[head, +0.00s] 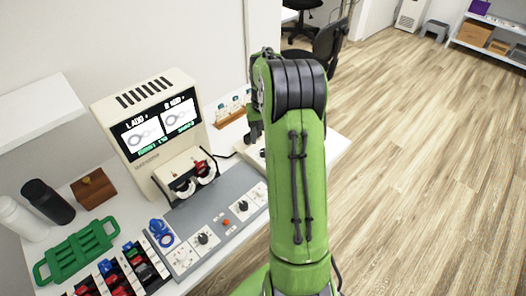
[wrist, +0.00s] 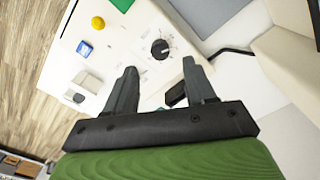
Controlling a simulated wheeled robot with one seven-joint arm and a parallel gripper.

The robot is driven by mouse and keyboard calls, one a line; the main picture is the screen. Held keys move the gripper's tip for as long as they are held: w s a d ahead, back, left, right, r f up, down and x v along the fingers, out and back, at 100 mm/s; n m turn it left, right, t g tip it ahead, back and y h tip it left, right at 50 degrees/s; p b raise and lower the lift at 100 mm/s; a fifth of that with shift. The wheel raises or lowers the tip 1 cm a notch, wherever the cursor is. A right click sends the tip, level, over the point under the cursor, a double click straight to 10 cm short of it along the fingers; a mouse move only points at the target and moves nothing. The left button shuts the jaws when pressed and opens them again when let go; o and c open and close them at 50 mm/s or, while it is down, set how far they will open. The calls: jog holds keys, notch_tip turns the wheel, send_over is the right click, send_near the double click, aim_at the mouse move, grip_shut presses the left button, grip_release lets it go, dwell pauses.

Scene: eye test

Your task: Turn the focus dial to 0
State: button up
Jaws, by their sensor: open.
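A black round dial (wrist: 160,48) with a pale pointer mark sits on a white panel (wrist: 125,55) in the wrist view, with small scale marks around it. The marks are too small to read, so I cannot tell its setting or whether it is the focus dial. My gripper (wrist: 160,68) is open and empty. Its two fingertips point toward the panel, with the dial between and just beyond them in the picture, with no contact visible. In the head view my green arm hides most of this panel. Other black dials (head: 203,238) and (head: 243,205) sit on a grey console.
The panel also has a yellow button (wrist: 98,22) and a blue switch (wrist: 84,48). A green rack (head: 77,250) and dark bottle (head: 48,201) are at left. Open wooden floor lies right.

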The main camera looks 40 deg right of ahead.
notch_tip(320, 180, down, 6)
jog(key=shift+b, duration=0.6)
grip_shut()
jog(key=shift+r+m, duration=0.1)
jog(key=shift+m, duration=0.3)
jog(key=m+p, duration=0.1)
jog(key=m, duration=0.4)
jog(key=shift+m+p, duration=0.3)
jog(key=shift+p, duration=0.05)
jog(key=m, duration=0.6)
jog(key=shift+m+p, duration=0.3)
jog(key=shift+p, duration=0.1)
